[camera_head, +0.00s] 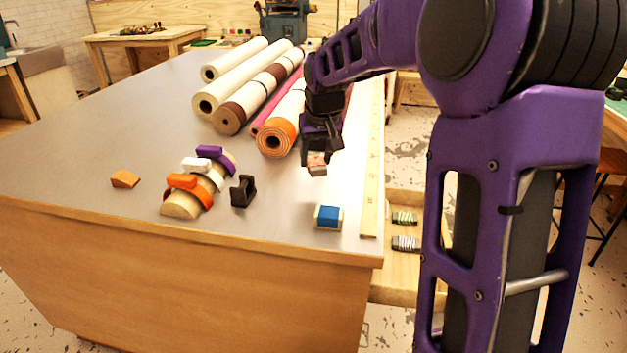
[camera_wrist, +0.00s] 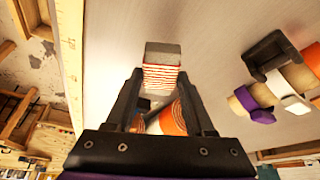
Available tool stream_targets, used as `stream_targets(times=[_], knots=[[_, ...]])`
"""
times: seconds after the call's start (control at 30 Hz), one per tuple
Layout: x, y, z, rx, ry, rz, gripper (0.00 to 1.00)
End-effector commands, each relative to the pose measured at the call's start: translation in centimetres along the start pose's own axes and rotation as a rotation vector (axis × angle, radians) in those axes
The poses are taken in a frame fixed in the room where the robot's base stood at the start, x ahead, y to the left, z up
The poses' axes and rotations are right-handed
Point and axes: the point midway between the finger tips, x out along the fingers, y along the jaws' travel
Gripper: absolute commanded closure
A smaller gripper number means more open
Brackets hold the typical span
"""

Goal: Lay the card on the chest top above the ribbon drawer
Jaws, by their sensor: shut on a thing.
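My gripper (camera_head: 319,146) is shut on a small card wound with red and white stripes (camera_wrist: 161,72). The card, with a grey end, sits between the fingertips in the wrist view and shows in the head view (camera_head: 317,165) above the chest top. The chest top (camera_head: 100,160) is a wide grey surface with a wooden front. An open wooden drawer (camera_head: 398,283) sticks out at its right side, holding a green-striped wound card (camera_head: 404,218) and a greyish one (camera_head: 406,243). My arm hides part of the drawer.
A blue-topped block (camera_head: 328,216) lies near the front right corner, beside a long yellow ruler (camera_head: 371,190). Several rolls, including an orange one (camera_head: 277,139), lie behind. Left are a black holder (camera_head: 243,191), a curved rack (camera_head: 181,205) and an orange wedge (camera_head: 125,179).

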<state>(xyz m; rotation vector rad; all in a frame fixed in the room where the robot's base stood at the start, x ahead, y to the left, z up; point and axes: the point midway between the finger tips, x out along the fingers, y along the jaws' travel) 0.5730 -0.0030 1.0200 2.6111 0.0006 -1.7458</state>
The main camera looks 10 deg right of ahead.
Motion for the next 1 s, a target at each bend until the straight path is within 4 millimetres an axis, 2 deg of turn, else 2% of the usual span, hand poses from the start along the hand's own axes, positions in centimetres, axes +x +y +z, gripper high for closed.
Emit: stream_targets(times=[0.17,0.3,0.4,0.77,0.8,0.93,1.0], knots=[[1.5,0.0,0.6,0.002,-0.001,0.0,1.0],[3.8,0.0,1.6,0.0,-0.002,0.0,1.0],[4.8,0.0,2.0,0.001,0.0,0.0,1.0],[5.2,0.0,2.1,0.0,0.002,0.0,1.0],[5.1,0.0,2.1,0.0,0.002,0.0,0.43],[5.1,0.0,2.1,0.001,0.002,0.0,0.19],[5.1,0.0,2.1,0.001,0.002,0.0,0.16]])
